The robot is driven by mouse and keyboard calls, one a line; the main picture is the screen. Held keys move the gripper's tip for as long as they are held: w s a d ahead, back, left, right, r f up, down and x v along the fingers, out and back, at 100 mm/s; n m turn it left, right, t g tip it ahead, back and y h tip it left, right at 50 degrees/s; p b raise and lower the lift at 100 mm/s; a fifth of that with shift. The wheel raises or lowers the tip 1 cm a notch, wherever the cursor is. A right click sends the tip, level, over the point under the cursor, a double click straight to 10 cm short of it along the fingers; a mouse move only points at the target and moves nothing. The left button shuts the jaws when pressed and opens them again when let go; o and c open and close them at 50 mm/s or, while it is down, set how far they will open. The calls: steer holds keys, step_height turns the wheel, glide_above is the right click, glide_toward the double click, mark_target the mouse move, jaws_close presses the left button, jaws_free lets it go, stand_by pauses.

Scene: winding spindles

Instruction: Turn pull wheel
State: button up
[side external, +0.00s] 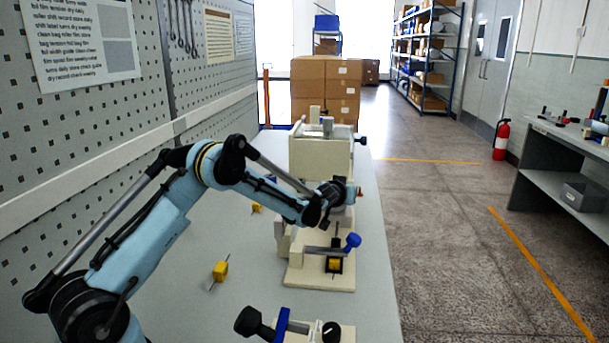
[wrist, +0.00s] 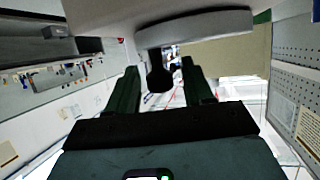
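A cream winding machine (side external: 320,158) stands on the bench, and my gripper (side external: 345,193) is in front of its near face. A blue knob (side external: 353,241) on a grey rod sits low on the machine's base, below my gripper. I cannot tell which part is the pull wheel. In the wrist view my gripper (wrist: 160,68) has its two dark fingers apart. A dark round knob (wrist: 159,78) shows between them, under a pale curved part (wrist: 195,28). I cannot tell whether the fingers touch it.
A yellow block with a pin (side external: 220,271) lies on the bench (side external: 245,235), with another yellow piece (side external: 256,208) farther back. A second fixture with a black knob (side external: 247,320) and blue lever (side external: 282,325) is at the near edge. A pegboard wall (side external: 60,150) borders the left.

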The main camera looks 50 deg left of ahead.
steer(key=shift+s, duration=0.1)
steer(key=v, duration=1.2)
steer(key=shift+r, duration=0.1)
steer(key=s+d+r+m+g+h, duration=0.1)
steer(key=s+d+r+h, duration=0.1)
steer(key=s+d+r, duration=0.3)
steer(key=s+d+m+g+h, duration=0.1)
steer(key=s+d+m, duration=0.15)
steer(key=s, duration=0.45)
steer(key=s+d+f+m+g+h, duration=0.1)
steer(key=s+d+h, duration=0.1)
steer(key=s+d, duration=0.2)
steer(key=s+d+f+m+g+h, duration=0.1)
steer(key=s+d, duration=0.3)
steer(key=s, duration=0.5)
steer(key=shift+s+f+m+g+h, duration=0.2)
steer(key=shift+s+m+g+h, duration=0.2)
steer(key=shift+h, duration=0.2)
steer(key=shift+o, duration=0.5)
